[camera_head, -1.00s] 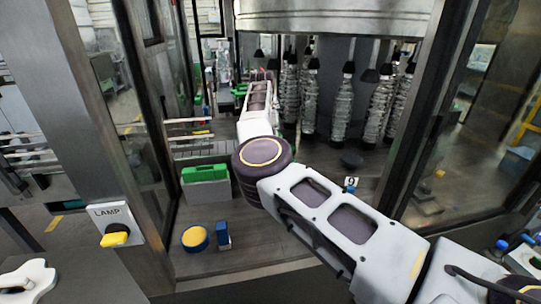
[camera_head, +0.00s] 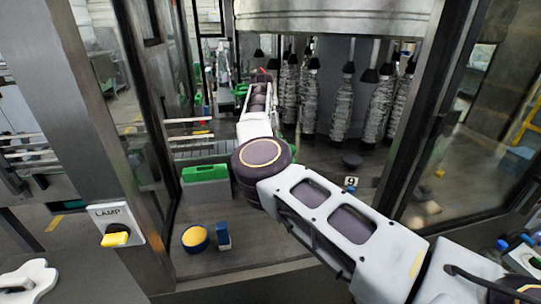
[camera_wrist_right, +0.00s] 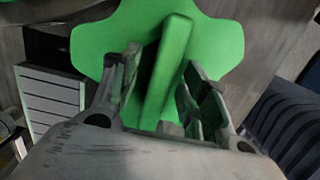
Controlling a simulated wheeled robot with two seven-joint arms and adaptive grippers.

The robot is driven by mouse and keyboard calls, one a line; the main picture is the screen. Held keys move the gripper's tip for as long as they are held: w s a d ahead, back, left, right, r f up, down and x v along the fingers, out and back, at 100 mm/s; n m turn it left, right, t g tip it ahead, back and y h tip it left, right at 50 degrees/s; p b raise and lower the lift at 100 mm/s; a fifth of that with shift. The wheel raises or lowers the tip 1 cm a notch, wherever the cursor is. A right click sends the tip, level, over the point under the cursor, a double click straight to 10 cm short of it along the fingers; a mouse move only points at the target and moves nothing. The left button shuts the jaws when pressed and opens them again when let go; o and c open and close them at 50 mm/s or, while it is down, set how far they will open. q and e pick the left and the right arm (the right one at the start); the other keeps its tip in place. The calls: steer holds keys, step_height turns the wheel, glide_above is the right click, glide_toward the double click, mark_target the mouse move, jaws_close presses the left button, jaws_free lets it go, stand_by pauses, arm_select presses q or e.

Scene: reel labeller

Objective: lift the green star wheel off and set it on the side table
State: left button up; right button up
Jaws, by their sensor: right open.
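The green star wheel (camera_wrist_right: 222,42) fills the upper middle of the right wrist view, with its notched edge showing. An upright green bar (camera_wrist_right: 170,65) rises from its middle. My right gripper (camera_wrist_right: 161,62) is open, with one finger on each side of the bar. Gaps show between the fingers and the bar, so I see no grip on it. In the head view my right arm reaches forward into the machine, and its gripper is too small and covered to make out. My left gripper is in neither current view.
Bottles (camera_head: 343,108) hang in a row right of my arm. A LAMP switch (camera_head: 115,228) is on the left post. Frame posts flank the opening.

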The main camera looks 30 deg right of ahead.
jaws_close()
steer(key=shift+r, duration=0.15)
steer(key=shift+r, duration=0.55)
step_height(320, 180, up, 9)
steer(key=shift+r+b, duration=0.1)
steer(key=shift+b, duration=0.6)
step_height(320, 180, up, 7)
steer(key=p, duration=0.5)
steer(key=shift+p, duration=0.4)
stand_by(1.3)
